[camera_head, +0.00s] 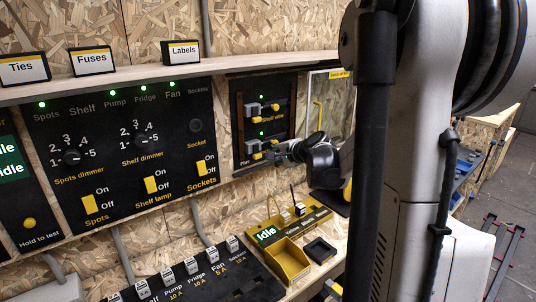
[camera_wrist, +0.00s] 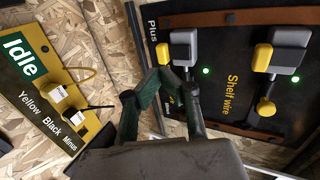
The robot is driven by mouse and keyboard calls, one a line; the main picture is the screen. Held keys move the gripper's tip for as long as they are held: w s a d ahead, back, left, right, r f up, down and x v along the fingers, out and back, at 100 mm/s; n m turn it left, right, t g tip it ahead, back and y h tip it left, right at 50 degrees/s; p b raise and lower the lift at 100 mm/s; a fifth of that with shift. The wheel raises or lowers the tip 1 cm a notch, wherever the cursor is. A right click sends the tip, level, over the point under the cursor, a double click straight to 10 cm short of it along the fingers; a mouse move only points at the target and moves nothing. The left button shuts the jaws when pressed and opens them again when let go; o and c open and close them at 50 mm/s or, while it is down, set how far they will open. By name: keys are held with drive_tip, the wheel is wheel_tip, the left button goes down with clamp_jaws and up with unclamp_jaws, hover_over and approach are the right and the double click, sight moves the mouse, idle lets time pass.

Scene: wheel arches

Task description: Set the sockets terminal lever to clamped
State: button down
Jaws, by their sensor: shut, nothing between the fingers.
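The terminal panel (camera_head: 286,95) is a black board with two grey terminal blocks with yellow parts, one above the other. The upper block (camera_head: 258,106) has the label "Shelf wire" under it and shows at right in the wrist view (camera_wrist: 291,48). The lower block (camera_head: 252,144) shows in the wrist view (camera_wrist: 185,48) with a yellow piece (camera_wrist: 163,54) at its side. Its label is mostly hidden behind my fingers, so I cannot read "Sockets" there. My gripper (camera_wrist: 160,78) is shut and empty, its tips in front of the lower block's area; contact cannot be told.
A yellow tester (camera_wrist: 50,95) reading "Idle", with plugs and leads, is beside the panel in the wrist view. The switch panel (camera_head: 120,180) is left of the terminals, and a fuse strip (camera_head: 205,285) lies below. A shelf (camera_head: 215,65) runs above.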

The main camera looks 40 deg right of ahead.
drive_tip(key=s, duration=1)
drive_tip(key=shift+s, duration=0.4)
drive_tip(key=shift+a, duration=0.15)
